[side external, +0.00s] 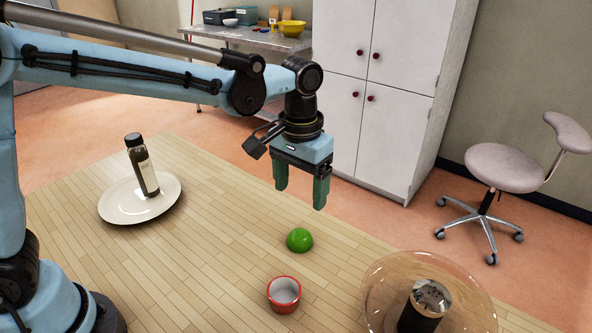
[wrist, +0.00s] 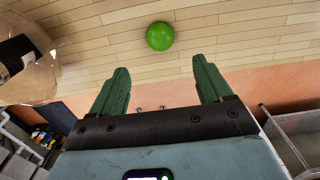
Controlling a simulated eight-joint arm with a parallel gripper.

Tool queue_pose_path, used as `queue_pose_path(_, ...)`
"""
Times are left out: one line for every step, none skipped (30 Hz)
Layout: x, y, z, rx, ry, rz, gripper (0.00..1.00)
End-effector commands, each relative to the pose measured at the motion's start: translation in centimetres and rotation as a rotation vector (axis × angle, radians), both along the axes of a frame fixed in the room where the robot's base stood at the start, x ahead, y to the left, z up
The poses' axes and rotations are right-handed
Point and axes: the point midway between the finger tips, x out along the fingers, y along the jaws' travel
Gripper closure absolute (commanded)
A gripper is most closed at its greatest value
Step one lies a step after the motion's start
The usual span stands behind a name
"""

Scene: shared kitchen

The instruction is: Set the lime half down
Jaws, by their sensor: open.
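The lime half (side external: 299,240) is a bright green dome resting on the wooden table near its far edge. It also shows in the wrist view (wrist: 160,36), at the top centre beyond the fingertips. My gripper (side external: 302,194) is above the table, higher than the lime half and apart from it. Its two green fingers are spread with nothing between them, as the wrist view also shows (wrist: 162,76).
A red-rimmed cup (side external: 284,294) stands in front of the lime half. A clear glass plate (side external: 472,312) with a dark jar (side external: 424,306) is at the right. A white plate (side external: 112,206) holds a dark bottle (side external: 142,166) at the left. The table's middle (side external: 215,245) is clear.

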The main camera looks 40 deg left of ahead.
Motion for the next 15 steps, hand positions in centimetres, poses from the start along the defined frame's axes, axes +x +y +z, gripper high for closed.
queue_pose_path(0.0,0.1,0.3,0.0,-0.001,0.0,0.21)
queue_pose_path(-0.1,0.1,0.4,-0.001,-0.003,0.0,0.21)
queue_pose_path(-0.2,0.3,0.6,-0.003,-0.009,0.001,0.21)
queue_pose_path(-0.3,0.5,0.8,-0.005,-0.016,0.001,0.21)
queue_pose_path(-0.5,0.9,1.0,-0.008,-0.025,0.002,0.21)
queue_pose_path(-0.7,1.4,1.3,-0.013,-0.043,0.003,0.21)
queue_pose_path(-1.0,1.9,1.6,-0.017,-0.057,0.004,0.21)
queue_pose_path(-1.3,2.4,1.9,-0.022,-0.077,0.004,0.21)
queue_pose_path(-1.8,3.1,2.3,-0.028,-0.104,0.005,0.21)
queue_pose_path(-2.2,3.7,2.6,-0.032,-0.126,0.005,0.21)
queue_pose_path(-2.6,4.3,2.8,-0.036,-0.15,0.005,0.21)
queue_pose_path(-3.2,5.2,3.1,-0.041,-0.182,0.006,0.21)
queue_pose_path(-3.6,5.7,3.3,-0.044,-0.206,0.005,0.21)
queue_pose_path(-4.0,6.3,3.5,-0.046,-0.23,0.005,0.21)
queue_pose_path(-4.7,7.0,3.6,-0.048,-0.262,0.005,0.21)
